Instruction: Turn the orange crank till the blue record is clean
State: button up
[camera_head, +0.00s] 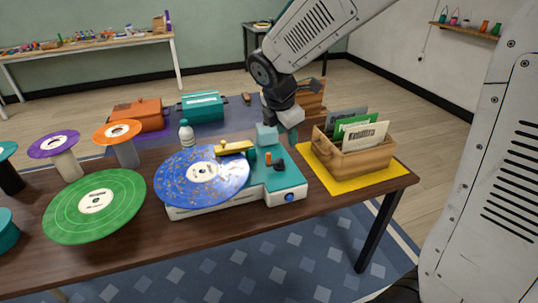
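The blue record (203,180) lies flat on the teal and white record-cleaning machine (285,180) on the wooden table. Pale and brownish specks cover much of its surface, and its label is white. A yellow arm (236,148) reaches over the record's back right edge. The orange crank (268,158) stands on the machine's teal deck, right of the record, beside a dark piece. My gripper (289,122) points down behind the crank, above the back right of the machine, and appears apart from the crank. Its fingertips are partly hidden, so its opening is unclear.
A wooden crate of record sleeves (355,160) stands on a yellow mat (340,186) at right. A green record (95,205) and several smaller discs on stands are at left. A small bottle (186,136) stands behind the blue record. The machine has a blue button (289,197).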

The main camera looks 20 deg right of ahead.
aim_at(268, 154)
jog(key=w+f+n, duration=0.2)
jog(key=w+f, duration=0.1)
jog(key=f, duration=0.1)
jog(key=w+a+f+n, duration=0.1)
jog(key=w+f+n, duration=0.1)
jog(key=f, duration=0.3)
jog(key=w+f+n, duration=0.3)
jog(key=w+f, duration=0.1)
jog(key=f, duration=0.1)
jog(key=shift+w+a+f+t, duration=0.1)
jog(key=shift+w+a+t, duration=0.1)
jog(key=shift+w+t, duration=0.15)
grip_shut()
